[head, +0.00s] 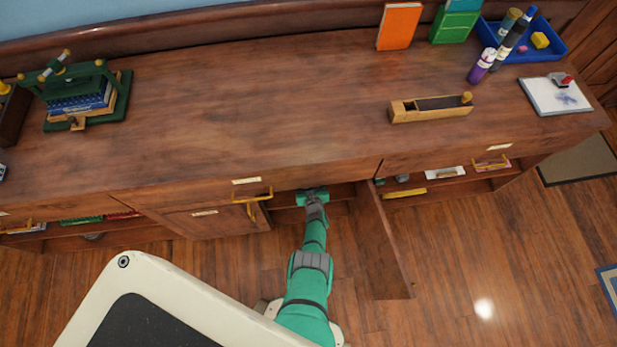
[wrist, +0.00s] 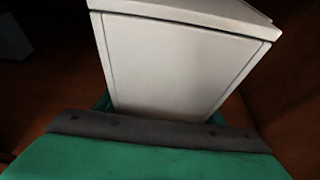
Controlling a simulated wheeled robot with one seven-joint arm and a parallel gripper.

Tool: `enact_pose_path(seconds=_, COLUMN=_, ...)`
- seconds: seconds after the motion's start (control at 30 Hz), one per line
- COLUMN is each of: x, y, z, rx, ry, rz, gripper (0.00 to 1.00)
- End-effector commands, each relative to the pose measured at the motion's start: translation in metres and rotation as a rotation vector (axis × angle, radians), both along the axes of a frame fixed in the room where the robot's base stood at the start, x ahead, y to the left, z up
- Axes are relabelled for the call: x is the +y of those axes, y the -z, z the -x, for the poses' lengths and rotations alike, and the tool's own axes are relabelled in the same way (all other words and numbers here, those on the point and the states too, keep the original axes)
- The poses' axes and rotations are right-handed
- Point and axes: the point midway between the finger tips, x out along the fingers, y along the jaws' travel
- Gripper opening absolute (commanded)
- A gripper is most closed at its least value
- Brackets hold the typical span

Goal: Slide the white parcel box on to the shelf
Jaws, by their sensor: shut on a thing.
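The white parcel box (wrist: 175,65) fills the middle of the wrist view, slightly tilted in the picture, with a lid edge along its top. My gripper (head: 313,195) is shut on it; green finger parts show at the box's lower edges in the wrist view. In the head view my gripper reaches into the open cupboard under the counter, and the box is hidden there. The shelf (head: 343,191) shows only as a brown strip beside my gripper. Whether the box touches the shelf I cannot tell.
The open cupboard door (head: 385,245) stands out to the right of my arm. The counter (head: 250,90) overhangs the opening. In the wrist view a dark grey object (wrist: 12,38) is at the upper left.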

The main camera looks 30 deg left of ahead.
Motion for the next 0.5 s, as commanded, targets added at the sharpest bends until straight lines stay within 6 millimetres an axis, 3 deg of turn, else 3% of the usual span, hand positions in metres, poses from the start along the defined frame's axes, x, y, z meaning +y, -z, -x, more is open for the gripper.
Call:
enact_pose_path(seconds=0.13, x=0.0003, y=-0.0010, z=-0.0008, rx=-0.002, ry=0.000, rz=-0.001, gripper=0.30)
enact_pose_path(seconds=0.17, x=0.0003, y=-0.0010, z=-0.0008, rx=-0.002, ry=0.000, rz=-0.001, gripper=0.67)
enact_pose_path(seconds=0.23, x=0.0002, y=-0.0009, z=-0.0008, rx=-0.002, ry=0.000, rz=-0.001, gripper=0.84)
enact_pose_path(seconds=0.5, x=-0.0004, y=0.0006, z=0.0006, rx=0.001, ry=0.000, rz=0.001, gripper=0.84)
